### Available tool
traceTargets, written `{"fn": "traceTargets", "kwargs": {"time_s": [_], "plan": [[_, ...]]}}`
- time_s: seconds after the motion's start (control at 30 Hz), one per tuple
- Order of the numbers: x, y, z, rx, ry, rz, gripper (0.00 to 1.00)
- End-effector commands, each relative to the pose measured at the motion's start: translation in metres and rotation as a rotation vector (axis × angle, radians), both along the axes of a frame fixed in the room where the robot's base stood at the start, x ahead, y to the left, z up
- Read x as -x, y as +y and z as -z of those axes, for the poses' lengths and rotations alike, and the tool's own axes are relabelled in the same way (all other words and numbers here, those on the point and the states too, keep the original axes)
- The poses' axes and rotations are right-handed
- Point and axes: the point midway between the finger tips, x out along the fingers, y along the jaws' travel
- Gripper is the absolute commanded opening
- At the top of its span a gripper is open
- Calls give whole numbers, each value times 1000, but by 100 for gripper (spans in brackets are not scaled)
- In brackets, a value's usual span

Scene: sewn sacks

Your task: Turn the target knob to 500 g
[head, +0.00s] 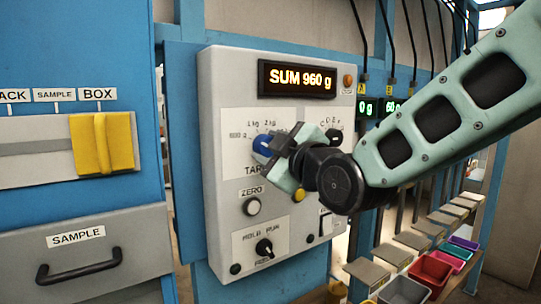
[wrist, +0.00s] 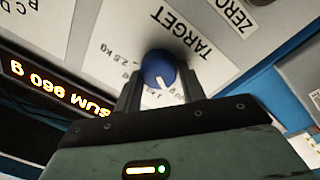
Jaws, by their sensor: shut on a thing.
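The blue target knob (head: 263,144) sits on the grey control panel (head: 222,200), above the partly hidden word TARGET. My gripper (head: 277,157) is at the knob and covers its right side in the head view. In the wrist view the round knob (wrist: 156,66) is between the two fingers of my gripper (wrist: 160,82), which are shut on it. A white pointer line on the knob points toward the gripper's palm in that view. The scale label 500 g (head: 238,135) shows left of the knob in the head view. The label at the pointer's tip is partly hidden.
The display (head: 297,79) reads SUM 960 g. A ZERO button (head: 252,206), a yellow button (head: 299,195) and a HOLD/RUN selector (head: 264,248) sit below the knob. A black knob (head: 334,136) is close right of my gripper. A yellow slider (head: 102,142) stands at BOX.

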Motion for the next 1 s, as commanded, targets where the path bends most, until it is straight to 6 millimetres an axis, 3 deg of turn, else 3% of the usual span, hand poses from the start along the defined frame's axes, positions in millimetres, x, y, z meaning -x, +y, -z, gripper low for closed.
{"fn": "traceTargets", "kwargs": {"time_s": [0.5,0.53,0.6,1.0], "plan": [[0,0,0,19,-12,-1,18],[0,0,0,19,-11,0,49],[0,0,0,18,-11,-1,62],[-2,0,1,17,-11,-1,62]]}}
